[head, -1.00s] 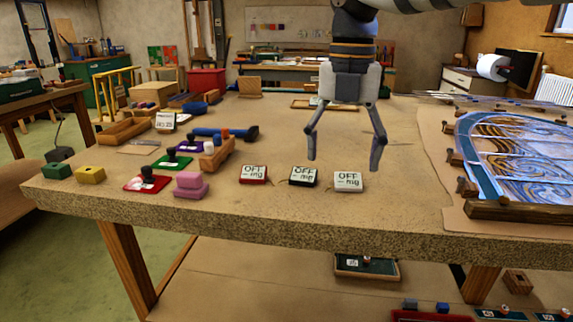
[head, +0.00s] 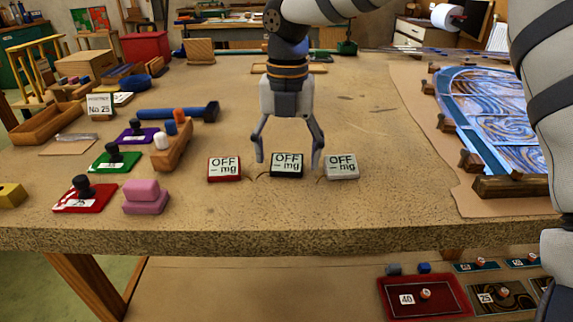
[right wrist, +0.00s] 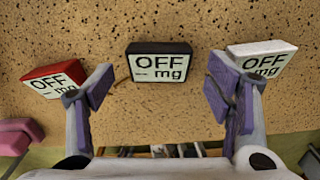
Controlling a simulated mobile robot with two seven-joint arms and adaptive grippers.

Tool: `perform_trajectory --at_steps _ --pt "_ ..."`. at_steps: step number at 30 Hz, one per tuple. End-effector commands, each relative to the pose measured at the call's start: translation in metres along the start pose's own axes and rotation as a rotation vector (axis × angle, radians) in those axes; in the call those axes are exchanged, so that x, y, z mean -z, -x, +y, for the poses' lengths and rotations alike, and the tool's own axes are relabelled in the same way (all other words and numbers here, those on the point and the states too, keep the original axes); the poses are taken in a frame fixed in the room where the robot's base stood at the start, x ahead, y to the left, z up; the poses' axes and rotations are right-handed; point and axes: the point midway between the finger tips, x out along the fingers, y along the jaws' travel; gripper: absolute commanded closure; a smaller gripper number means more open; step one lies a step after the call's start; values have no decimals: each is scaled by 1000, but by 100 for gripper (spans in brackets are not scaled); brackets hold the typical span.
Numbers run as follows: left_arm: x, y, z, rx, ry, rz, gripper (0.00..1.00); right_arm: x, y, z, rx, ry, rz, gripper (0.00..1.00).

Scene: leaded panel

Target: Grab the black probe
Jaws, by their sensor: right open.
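The black probe (head: 287,165) is a small flat black box with a pale display reading "OFF -- mg". It lies on the bench between a red one (head: 224,168) and a white one (head: 341,166) of the same shape. My right gripper (head: 287,154) is open and empty, pointing down, its fingers to either side of the black probe in the head view. In the right wrist view the black probe (right wrist: 159,62) shows centred between the spread fingers (right wrist: 162,92), apart from both. My left gripper is not in view.
The red (right wrist: 54,80) and white (right wrist: 262,58) boxes lie close outside the fingers in the right wrist view. Pink blocks (head: 146,197) and stamps stand to the left. A leaded panel (head: 500,120) lies at the right. Bench behind the gripper is mostly clear.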

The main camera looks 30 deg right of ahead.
Motion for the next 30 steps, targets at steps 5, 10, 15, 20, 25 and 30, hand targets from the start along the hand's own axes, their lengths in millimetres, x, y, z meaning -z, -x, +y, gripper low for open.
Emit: perform_trajectory --at_steps 5,10,15,20,25,30 --pt "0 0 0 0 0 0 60 0 -13 0 -1 0 -1 27" --pt "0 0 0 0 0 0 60 0 -13 0 -1 0 -2 34" --pt "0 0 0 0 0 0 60 0 -12 0 -1 0 -2 72" --pt "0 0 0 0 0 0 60 0 -12 0 -1 0 -2 79" --pt "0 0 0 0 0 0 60 0 -11 0 -1 0 -2 79" --pt "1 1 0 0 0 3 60 -1 6 1 -3 -1 -6 79"
